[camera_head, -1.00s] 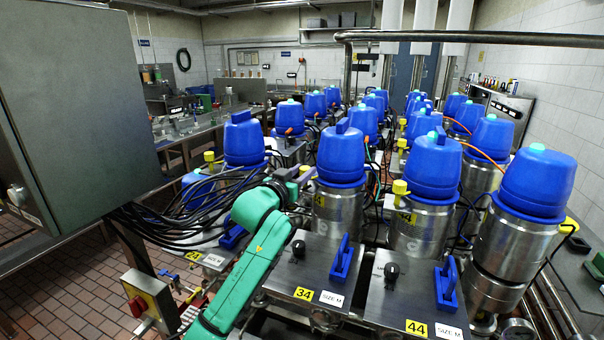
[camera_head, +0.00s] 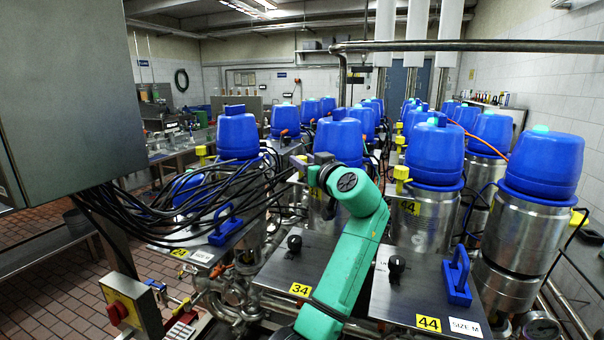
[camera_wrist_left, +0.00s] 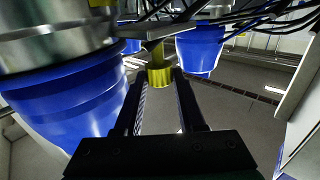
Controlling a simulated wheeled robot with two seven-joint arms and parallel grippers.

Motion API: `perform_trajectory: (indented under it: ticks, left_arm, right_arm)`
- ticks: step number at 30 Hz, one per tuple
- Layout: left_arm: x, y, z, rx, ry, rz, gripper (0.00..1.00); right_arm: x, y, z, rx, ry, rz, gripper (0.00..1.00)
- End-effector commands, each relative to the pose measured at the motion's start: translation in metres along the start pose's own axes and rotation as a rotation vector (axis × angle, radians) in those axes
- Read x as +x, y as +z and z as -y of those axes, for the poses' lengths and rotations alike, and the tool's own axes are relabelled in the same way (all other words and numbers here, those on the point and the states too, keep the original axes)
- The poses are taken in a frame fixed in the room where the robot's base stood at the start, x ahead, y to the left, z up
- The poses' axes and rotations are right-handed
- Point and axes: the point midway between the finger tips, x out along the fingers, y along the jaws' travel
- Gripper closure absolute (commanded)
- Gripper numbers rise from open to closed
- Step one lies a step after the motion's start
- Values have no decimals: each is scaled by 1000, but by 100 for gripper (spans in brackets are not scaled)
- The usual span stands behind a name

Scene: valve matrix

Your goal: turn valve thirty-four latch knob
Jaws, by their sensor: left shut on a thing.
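Valve thirty-four has a blue head (camera_head: 338,140) over a steel body, behind a steel panel with the yellow 34 label (camera_head: 300,290). Its yellow latch knob (camera_wrist_left: 158,76) shows in the left wrist view between the two dark fingertips. My left gripper (camera_wrist_left: 160,80) is shut on this knob. In the head view my left gripper (camera_head: 312,168) is at the left side of the blue head, and my green forearm hides part of the valve body and panel. The right gripper is not in view.
A black dial (camera_head: 294,242) stands on the 34 panel. The 44 panel (camera_head: 400,300), with a blue handle (camera_head: 457,278), is to the right. Black cables (camera_head: 150,208) hang at the left near a grey cabinet (camera_head: 60,100). Several other blue-headed valves stand close around.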

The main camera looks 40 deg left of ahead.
Motion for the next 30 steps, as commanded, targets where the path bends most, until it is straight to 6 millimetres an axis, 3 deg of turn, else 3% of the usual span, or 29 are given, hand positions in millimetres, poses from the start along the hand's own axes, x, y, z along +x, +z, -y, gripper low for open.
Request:
perform_trajectory:
  ticks: [15, 30]
  left_arm:
    - [2, -2, -5, 3, -339, 1, 100]
    - [2, 1, -6, 2, -390, 2, 100]
  right_arm:
    - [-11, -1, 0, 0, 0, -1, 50]
    - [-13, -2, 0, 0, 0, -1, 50]
